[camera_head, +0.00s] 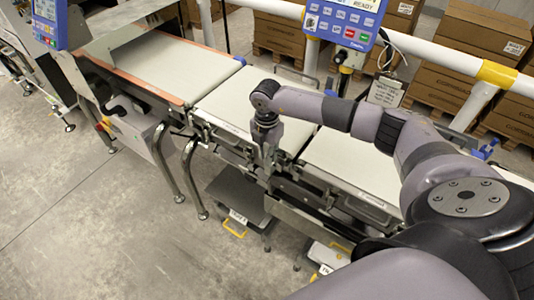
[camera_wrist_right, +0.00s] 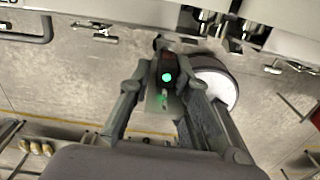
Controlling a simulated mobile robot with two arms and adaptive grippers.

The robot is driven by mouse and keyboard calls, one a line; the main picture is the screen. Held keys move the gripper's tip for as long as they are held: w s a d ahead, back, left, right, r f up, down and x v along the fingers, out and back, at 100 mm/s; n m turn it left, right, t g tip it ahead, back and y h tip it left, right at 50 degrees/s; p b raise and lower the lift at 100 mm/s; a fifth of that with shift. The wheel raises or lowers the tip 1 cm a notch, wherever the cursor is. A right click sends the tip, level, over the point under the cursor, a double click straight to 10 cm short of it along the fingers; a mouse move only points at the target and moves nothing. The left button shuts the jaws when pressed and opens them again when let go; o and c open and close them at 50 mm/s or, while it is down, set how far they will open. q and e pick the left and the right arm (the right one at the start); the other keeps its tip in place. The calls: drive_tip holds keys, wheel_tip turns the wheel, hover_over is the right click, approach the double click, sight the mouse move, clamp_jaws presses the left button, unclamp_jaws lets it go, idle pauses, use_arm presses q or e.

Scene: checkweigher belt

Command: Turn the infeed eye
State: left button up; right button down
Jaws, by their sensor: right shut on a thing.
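The infeed eye (camera_wrist_right: 167,72) is a small dark sensor with a lit green spot, seen in the right wrist view below the edge of the belt frame. My right gripper (camera_wrist_right: 164,80) has one finger on each side of it and is shut on it. A small plate with a fainter green glow shows just below the eye. In the head view my right gripper (camera_head: 268,157) points down at the near edge of the middle belt (camera_head: 228,97), and the eye is hidden there. My left gripper is in neither view.
An infeed belt (camera_head: 165,62) with orange edges lies left, another belt (camera_head: 345,165) right. A blue keypad display (camera_head: 345,20) stands behind the belts. A white-faced round part (camera_wrist_right: 216,88) sits close beside my right gripper's finger. Grey floor in front at left is clear.

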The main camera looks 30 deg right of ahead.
drive_tip(key=shift+d, duration=0.1)
drive_tip(key=shift+s+n+b, duration=0.1)
drive_tip(key=shift+n+b, duration=0.2)
drive_tip(key=c, duration=1.4)
unclamp_jaws()
drive_tip(key=shift+s, duration=0.1)
drive_tip(key=shift+o, duration=0.2)
wheel_tip(320, 180, up, 12)
